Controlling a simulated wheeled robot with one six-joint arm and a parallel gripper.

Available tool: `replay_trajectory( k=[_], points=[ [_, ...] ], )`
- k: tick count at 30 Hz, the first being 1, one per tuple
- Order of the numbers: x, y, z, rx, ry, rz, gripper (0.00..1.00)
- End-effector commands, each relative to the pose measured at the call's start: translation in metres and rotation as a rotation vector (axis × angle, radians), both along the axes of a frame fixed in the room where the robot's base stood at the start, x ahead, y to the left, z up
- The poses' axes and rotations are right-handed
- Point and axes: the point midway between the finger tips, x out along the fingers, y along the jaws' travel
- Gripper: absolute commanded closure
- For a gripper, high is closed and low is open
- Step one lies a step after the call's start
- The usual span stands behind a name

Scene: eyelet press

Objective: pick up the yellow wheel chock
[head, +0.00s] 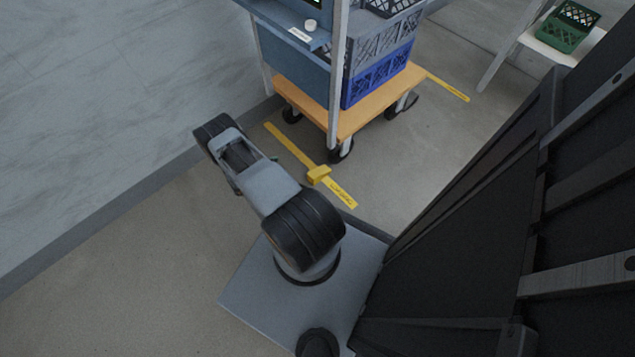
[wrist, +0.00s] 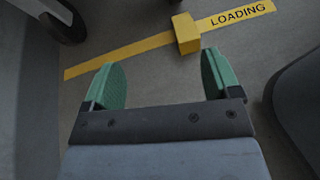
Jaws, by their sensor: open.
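The yellow wheel chock (head: 319,175) is a small block on the floor, on a yellow floor line in front of the cart. It also shows in the wrist view (wrist: 186,34), beyond my fingertips and slightly right of the middle between them. My gripper (wrist: 164,84) is open, its two green fingers apart with only floor between them. The chock and the fingers do not touch.
A cart with an orange deck (head: 358,117) on black casters carries blue and grey crates (head: 378,80) just behind the chock. A grey wall (head: 110,100) stands on the left. A green crate (head: 568,28) sits on a white shelf at the upper right. Floor right of the chock is clear.

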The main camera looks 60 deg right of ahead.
Motion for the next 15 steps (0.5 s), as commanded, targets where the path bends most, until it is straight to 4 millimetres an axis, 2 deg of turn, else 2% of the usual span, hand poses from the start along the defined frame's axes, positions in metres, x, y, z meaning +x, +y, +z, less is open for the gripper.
replay_trajectory(
  k=[1,4,6,10,15],
  points=[
    [-0.013,0.000,-0.036,0.002,0.033,0.023,0.17],
    [-0.030,0.001,-0.070,0.005,0.075,0.065,0.17],
    [-0.038,0.001,-0.086,0.005,0.094,0.086,0.17],
    [-0.049,-0.003,-0.105,0.009,0.115,0.107,0.17],
    [-0.061,-0.027,-0.121,0.010,0.120,0.110,0.17]
  ],
)
